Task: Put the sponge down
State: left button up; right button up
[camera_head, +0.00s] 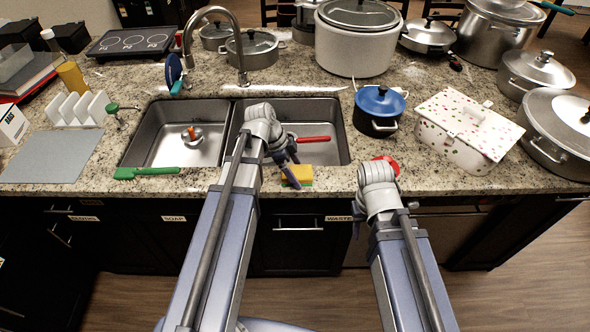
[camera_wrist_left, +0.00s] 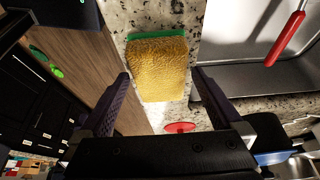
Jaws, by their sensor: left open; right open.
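The sponge (camera_head: 300,174) is yellow with a green layer and lies on the narrow counter strip in front of the sink. In the left wrist view the sponge (camera_wrist_left: 157,70) sits ahead of and between my left gripper's fingers (camera_wrist_left: 162,82), with space visible on both sides. In the head view my left gripper (camera_head: 289,168) is open at the sponge, and the wrist hides part of it. My right gripper (camera_head: 357,216) is open and holds nothing visible; it is low by the counter's front edge, mostly hidden behind its own wrist.
The double sink (camera_head: 180,150) lies just behind the strip; a red-handled item (camera_head: 313,139) is in its right basin. A green brush (camera_head: 146,172) lies to the left. A red object (camera_head: 388,163) and a blue-lidded pot (camera_head: 379,107) are to the right. The counter's front edge is close.

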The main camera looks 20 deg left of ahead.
pick_arm(q)
jog(key=shift+r, duration=0.1)
jog(key=shift+a+r+p, duration=0.1)
jog(key=shift+r+p, duration=0.35)
jog(key=shift+p, duration=0.15)
jog(key=p+v, duration=1)
jog(key=v, duration=0.1)
jog(key=s+d+f+n+g+y, duration=0.1)
jog(key=s+d+n+y, duration=0.4)
jog(key=s+d+n, duration=0.6)
jog(key=s+d, duration=0.2)
jog(key=d, duration=0.2)
jog(key=shift+d+f+y, duration=0.2)
jog(key=shift+f+y, duration=0.05)
jog(key=shift+y, duration=0.05)
